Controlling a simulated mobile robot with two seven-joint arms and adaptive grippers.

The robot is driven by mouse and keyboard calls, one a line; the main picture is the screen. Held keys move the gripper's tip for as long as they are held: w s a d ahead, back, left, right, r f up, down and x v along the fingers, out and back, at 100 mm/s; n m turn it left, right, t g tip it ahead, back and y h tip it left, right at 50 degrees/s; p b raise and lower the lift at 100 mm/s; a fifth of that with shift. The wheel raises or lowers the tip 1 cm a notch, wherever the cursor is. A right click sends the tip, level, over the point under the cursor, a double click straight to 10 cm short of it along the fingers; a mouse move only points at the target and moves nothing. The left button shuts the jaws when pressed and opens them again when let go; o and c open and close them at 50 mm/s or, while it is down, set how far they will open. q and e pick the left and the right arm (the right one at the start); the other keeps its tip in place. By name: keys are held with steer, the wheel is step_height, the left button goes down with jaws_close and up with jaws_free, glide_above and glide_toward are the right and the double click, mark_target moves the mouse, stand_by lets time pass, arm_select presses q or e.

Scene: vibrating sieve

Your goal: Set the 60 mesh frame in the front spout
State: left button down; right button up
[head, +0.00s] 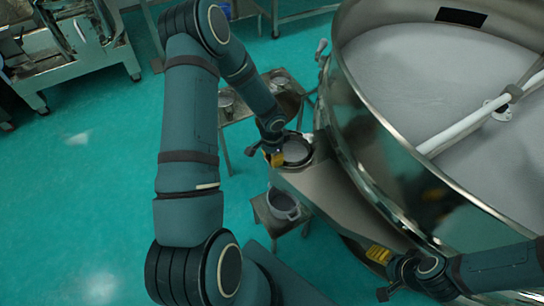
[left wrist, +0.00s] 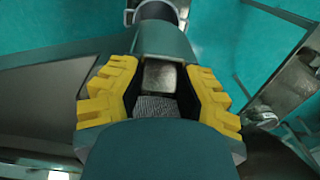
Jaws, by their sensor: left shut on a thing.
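A round mesh frame (head: 296,151) with a dark rim and grey mesh is at the outer end of the metal front spout (head: 320,195). My left gripper (head: 277,159) is shut on its near-left edge. I cannot tell whether the frame is seated in the spout or just above it. In the left wrist view, the yellow fingers (left wrist: 155,95) flank a small patch of grey mesh, and most of the frame is hidden. My right gripper (head: 378,255) is beside the sieve's lower wall, apart from the frame. Its opening is unclear. No mesh number is legible.
The large round sieve (head: 375,130) fills the right side. A grey bucket (head: 284,206) stands on a low stand below the spout. A metal table (head: 240,108) with small items is behind the gripper. The green floor at left is clear.

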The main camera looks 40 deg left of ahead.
arm_select(q)
steer(key=shift+s+d+f, duration=0.1)
steer(key=shift+s+f, duration=0.25)
steer(key=shift+f, duration=0.15)
arm_select(e)
steer(key=shift+f, duration=0.25)
arm_select(q)
steer(key=c, duration=0.7)
jaws_free()
steer(key=shift+o, duration=0.6)
steer(key=shift+w+f, duration=0.1)
step_height(320, 180, up, 13)
steer(key=shift+w+f, duration=0.15)
arm_select(e)
steer(key=shift+w, duration=0.1)
